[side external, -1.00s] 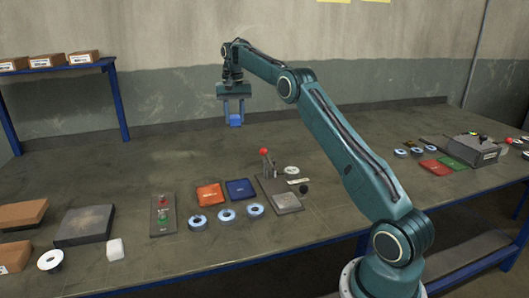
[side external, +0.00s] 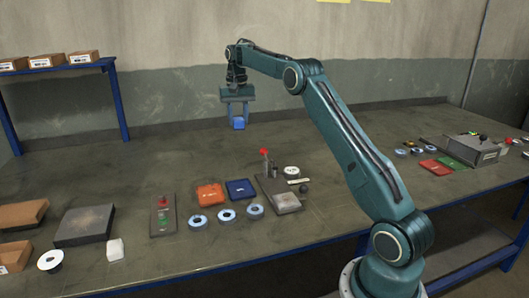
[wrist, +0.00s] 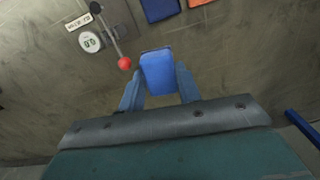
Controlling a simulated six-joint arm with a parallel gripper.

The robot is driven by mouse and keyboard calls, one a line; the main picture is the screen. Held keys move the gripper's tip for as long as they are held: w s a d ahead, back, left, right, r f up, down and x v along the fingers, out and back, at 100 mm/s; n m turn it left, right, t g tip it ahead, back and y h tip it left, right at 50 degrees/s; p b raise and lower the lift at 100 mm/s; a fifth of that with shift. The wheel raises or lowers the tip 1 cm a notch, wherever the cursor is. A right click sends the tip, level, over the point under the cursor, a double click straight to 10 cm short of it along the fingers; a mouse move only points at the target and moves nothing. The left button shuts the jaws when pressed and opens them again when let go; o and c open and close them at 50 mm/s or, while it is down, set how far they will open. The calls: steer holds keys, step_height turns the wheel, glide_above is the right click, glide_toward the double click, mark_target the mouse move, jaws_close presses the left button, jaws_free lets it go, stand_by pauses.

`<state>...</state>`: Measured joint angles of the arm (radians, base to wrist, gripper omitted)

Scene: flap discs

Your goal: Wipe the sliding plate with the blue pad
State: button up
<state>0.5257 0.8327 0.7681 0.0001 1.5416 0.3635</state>
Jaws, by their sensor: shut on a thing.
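My gripper (side external: 238,113) is shut on the blue pad (side external: 238,123) and holds it in the air above the back of the bench. The grey plate is not clearly seen in the wrist view.
Orange (side external: 210,194) and blue (side external: 240,189) flat packs lie left of the fixture, with several flap discs (side external: 227,215) in front. A button box (side external: 163,216) and a dark slab (side external: 85,226) are further left. The bench's back area (side external: 160,160) is clear.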

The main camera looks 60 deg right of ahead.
steer(key=shift+s+f, duration=0.25)
steer(key=shift+s, duration=0.5)
steer(key=s+a+f, duration=0.3)
steer(key=s, duration=0.4)
steer(key=s+a+f, duration=0.3)
steer(key=s, duration=0.5)
steer(key=s+a+f, duration=0.3)
steer(key=s+a, duration=0.1)
steer(key=s, duration=0.3)
steer(key=shift+s, duration=0.2)
